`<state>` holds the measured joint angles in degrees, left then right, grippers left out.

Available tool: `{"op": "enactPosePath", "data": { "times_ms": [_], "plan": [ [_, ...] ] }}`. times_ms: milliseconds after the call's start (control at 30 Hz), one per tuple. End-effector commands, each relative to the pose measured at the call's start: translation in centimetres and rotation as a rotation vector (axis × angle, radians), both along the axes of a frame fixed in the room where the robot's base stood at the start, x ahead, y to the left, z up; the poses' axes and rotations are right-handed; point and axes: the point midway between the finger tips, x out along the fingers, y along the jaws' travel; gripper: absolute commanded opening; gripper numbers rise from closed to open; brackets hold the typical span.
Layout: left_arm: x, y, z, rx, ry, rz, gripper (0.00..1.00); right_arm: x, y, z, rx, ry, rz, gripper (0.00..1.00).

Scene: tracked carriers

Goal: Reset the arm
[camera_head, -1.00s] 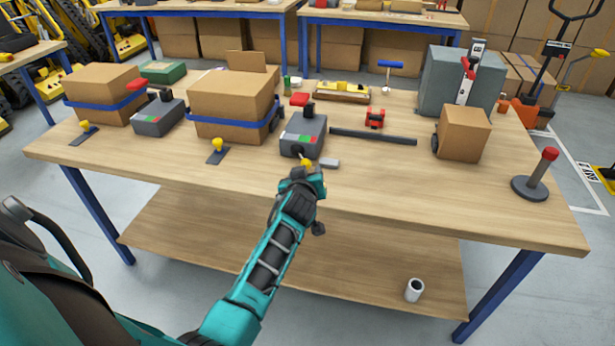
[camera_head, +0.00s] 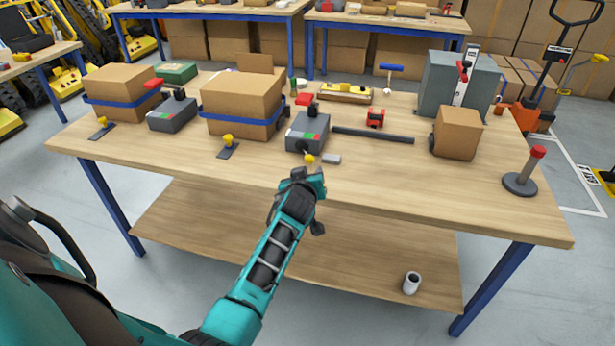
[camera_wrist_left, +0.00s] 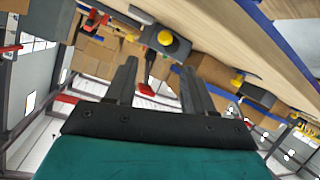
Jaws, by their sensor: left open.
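My left arm comes in from the lower left in the head view. Its gripper (camera_head: 304,176) is at the front edge of the workbench (camera_head: 400,195), close to a small yellow knob (camera_head: 309,160). In the left wrist view the two dark fingers of the left gripper (camera_wrist_left: 158,85) are apart with nothing between them. A yellow knob on a dark base (camera_wrist_left: 166,38) shows beyond the fingertips there, apart from them. In the head view the gripper's fingertips are hard to make out. My right gripper is not in view.
On the bench stand two strapped cardboard boxes (camera_head: 240,95), grey devices with red levers (camera_head: 307,130), a dark bar (camera_head: 372,135), a smaller box (camera_head: 457,132) and a red-topped post (camera_head: 521,180). A white cup (camera_head: 411,282) is on the lower shelf.

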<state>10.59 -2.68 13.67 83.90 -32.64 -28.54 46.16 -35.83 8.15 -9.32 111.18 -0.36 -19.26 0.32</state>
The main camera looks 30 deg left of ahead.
Motion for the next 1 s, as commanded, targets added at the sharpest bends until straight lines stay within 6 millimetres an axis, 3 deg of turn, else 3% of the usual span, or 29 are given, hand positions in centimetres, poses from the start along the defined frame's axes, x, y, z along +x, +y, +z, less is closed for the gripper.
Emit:
{"op": "enactPosePath", "data": {
  "times_ms": [433, 567, 767, 1000],
  "plan": [
    [-0.1, 0.0, -0.1, 0.003, 0.002, -0.003, 0.53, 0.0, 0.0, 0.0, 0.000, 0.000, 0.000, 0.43],
    [-1.6, -0.8, -1.3, 0.036, 0.032, -0.051, 0.53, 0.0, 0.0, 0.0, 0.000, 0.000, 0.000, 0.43],
    [-8.3, -5.6, -5.6, 0.159, 0.144, -0.289, 0.53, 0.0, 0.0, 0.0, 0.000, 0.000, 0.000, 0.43],
    [-18.8, -13.7, -9.0, 0.243, 0.243, -0.627, 0.53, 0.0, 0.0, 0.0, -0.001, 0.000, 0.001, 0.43]
  ]
}}
